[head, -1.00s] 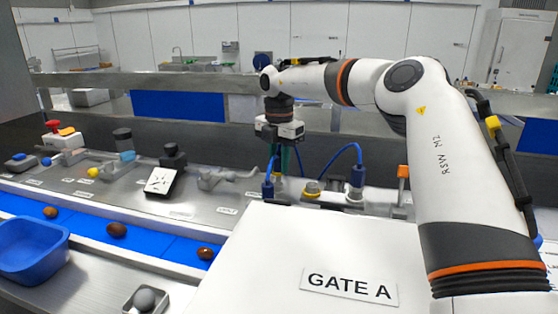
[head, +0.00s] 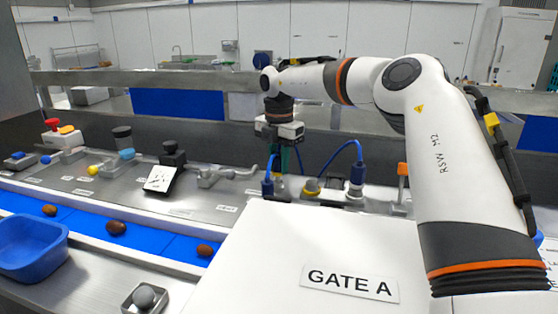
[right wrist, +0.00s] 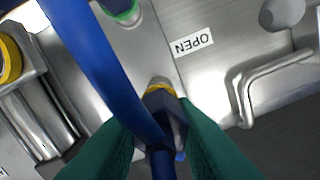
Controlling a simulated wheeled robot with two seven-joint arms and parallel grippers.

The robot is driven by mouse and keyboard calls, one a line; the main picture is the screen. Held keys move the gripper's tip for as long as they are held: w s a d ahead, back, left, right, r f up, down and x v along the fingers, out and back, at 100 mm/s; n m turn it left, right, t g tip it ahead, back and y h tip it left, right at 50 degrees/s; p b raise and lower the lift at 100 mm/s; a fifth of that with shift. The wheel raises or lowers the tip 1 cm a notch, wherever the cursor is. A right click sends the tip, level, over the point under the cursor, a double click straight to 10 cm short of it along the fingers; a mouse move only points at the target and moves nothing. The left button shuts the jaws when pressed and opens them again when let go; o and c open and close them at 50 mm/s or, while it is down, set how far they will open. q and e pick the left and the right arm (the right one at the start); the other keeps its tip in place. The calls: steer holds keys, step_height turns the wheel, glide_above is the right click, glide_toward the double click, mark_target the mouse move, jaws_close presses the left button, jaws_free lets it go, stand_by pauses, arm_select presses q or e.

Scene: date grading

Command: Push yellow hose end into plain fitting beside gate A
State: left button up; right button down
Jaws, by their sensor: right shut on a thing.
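My right gripper (head: 284,160) reaches down behind the GATE A panel (head: 240,285), its green fingers partly hidden in the head view. In the right wrist view the fingers (right wrist: 160,135) are closed around a dark blue hose end with a yellow ring (right wrist: 160,90). A round grey metal fitting (right wrist: 160,80) shows right at the tip of the hose end; I cannot tell how deep the end sits in it. The blue hose (right wrist: 95,60) curves across the right wrist view. My left gripper is not in view.
A yellow-ringed fitting (head: 312,187) and another dark blue connector (head: 357,175) stand nearby. A blue tray (head: 30,270) is at the left.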

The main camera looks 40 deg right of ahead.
mark_target(278, 175)
steer(key=shift+f+b, duration=0.45)
steer(key=shift+f, duration=0.2)
steer(key=shift+s+a+f+b, duration=0.15)
steer(key=shift+a+f+b, duration=0.1)
steer(key=shift+f, duration=0.2)
steer(key=shift+s+a+f+b, duration=0.1)
steer(key=shift+f+b, duration=0.15)
steer(key=shift+f, duration=0.15)
stand_by(0.6)
steer(key=c, duration=1.9)
jaws_free()
steer(key=shift+c, duration=0.2)
steer(key=o, duration=1.2)
steer(key=shift+r, duration=0.2)
steer(key=shift+r, duration=0.15)
